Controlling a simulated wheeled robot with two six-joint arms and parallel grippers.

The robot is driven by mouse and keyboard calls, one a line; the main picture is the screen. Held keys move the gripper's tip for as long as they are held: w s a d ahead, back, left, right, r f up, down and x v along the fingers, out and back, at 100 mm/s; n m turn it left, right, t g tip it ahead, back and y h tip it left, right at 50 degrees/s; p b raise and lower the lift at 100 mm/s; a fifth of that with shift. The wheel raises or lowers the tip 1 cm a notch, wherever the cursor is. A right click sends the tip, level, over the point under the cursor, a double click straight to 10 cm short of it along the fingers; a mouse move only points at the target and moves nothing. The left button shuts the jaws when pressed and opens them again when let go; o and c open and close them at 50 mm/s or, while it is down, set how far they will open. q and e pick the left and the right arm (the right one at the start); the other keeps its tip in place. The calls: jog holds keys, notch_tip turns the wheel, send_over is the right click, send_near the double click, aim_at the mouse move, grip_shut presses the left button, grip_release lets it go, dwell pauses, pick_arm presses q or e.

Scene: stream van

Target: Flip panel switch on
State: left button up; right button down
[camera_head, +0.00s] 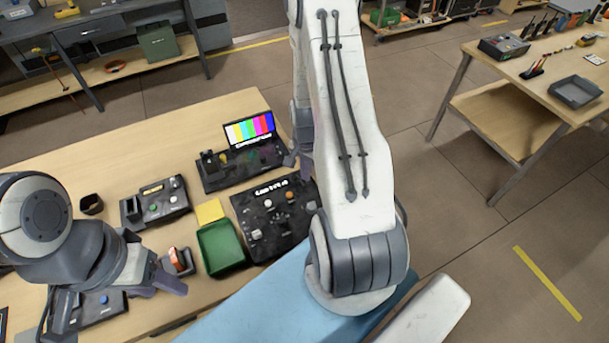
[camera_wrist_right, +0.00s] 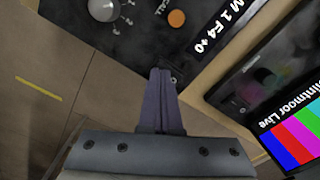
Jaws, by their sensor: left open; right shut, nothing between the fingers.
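A black control panel (camera_head: 257,233) with knobs, an orange button and a white label lies on the wooden table (camera_head: 110,148); my right arm covers its right side. In the right wrist view the panel (camera_wrist_right: 130,42) shows a silver knob, an orange button and small toggles. My right gripper (camera_wrist_right: 161,72) is shut and empty, its tips over the panel's edge by a small dark part that I cannot make out clearly. I cannot tell whether they touch it. In the head view this gripper (camera_head: 293,158) is partly hidden by my arm. My left gripper (camera_head: 165,284) is open and empty at the table's front left.
A console with a colour-bar screen (camera_head: 250,130) stands behind the panel. A green tray (camera_head: 221,247), a yellow note (camera_head: 209,211), a smaller button box (camera_head: 163,207) and a dark cup (camera_head: 91,204) stand left of it.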

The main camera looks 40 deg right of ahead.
aim_at(303, 181)
notch_tip(303, 181, up, 6)
jog(key=p, duration=0.4)
jog(key=shift+r+p, duration=0.25)
jog(key=shift+p, duration=0.15)
jog(key=a+r+n+b, duration=0.3)
jog(key=a+r+n, duration=0.15)
jog(key=a, duration=0.45)
jog(key=a+r+n+b, duration=0.25)
jog(key=a+n, duration=0.25)
jog(key=a, duration=0.4)
jog(key=s+a+r+n+y+b, duration=0.1)
jog(key=s+a+r+n+b, duration=0.3)
jog(key=s+a+n, duration=0.8)
jog(key=s+r, duration=0.2)
jog(key=s, duration=0.2)
jog(key=shift+s+a+r, duration=0.2)
jog(key=shift+a, duration=0.15)
